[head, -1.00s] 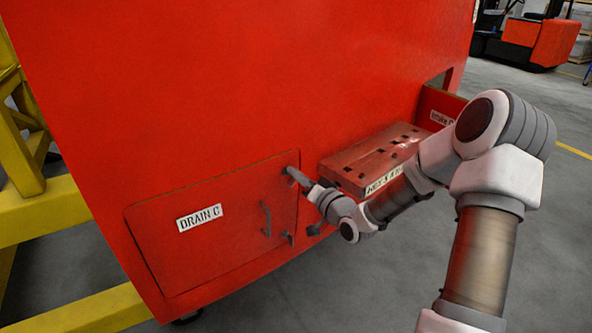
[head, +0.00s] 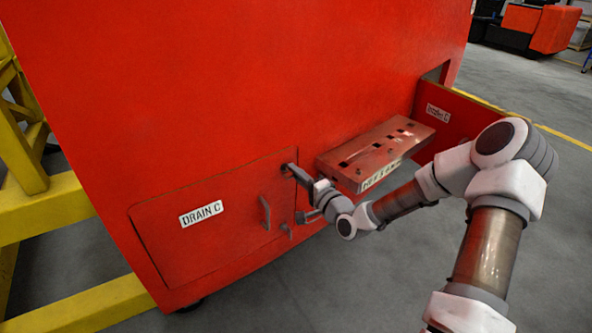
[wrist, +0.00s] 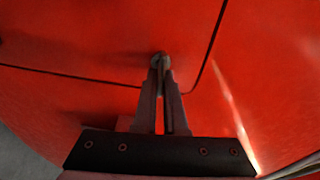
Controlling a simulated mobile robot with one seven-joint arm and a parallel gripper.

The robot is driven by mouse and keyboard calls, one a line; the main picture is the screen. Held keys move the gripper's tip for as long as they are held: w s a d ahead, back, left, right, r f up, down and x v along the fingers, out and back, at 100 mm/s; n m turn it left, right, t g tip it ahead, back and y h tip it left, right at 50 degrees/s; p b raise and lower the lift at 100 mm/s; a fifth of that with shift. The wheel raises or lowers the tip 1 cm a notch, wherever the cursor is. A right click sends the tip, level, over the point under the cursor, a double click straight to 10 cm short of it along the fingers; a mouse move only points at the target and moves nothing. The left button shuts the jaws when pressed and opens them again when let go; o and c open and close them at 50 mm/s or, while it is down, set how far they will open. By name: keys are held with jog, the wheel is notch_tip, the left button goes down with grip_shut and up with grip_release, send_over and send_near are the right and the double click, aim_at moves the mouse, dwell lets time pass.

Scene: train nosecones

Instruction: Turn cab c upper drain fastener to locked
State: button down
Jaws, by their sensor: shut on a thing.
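The red drain hatch (head: 185,248), labelled "DRAIN C", is flush in the red cab front in the head view. The cab c upper drain fastener sits at the hatch's upper right corner. It shows in the wrist view as a small grey round piece (wrist: 158,59) by the hatch's rounded seam corner. My gripper (wrist: 162,68) is shut on this fastener, with both fingers narrowed together at it. In the head view my gripper (head: 289,170) reaches the same corner from the right and covers most of the fastener. The fastener's turn angle cannot be told.
A grey handle (head: 265,213) and a lower fastener (head: 287,231) are on the hatch's right side. A slotted red box (head: 375,150) juts out above my forearm. An open panel labelled "Intake C" (head: 462,118) stands at right. Yellow framing (head: 45,212) is at left.

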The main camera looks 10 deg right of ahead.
jog(key=shift+m, duration=0.5)
jog(key=c, duration=1)
grip_release()
jog(key=p+v, duration=0.1)
jog(key=v, duration=1.6)
jog(key=shift+s+d+f, duration=0.1)
jog(key=shift+s, duration=0.15)
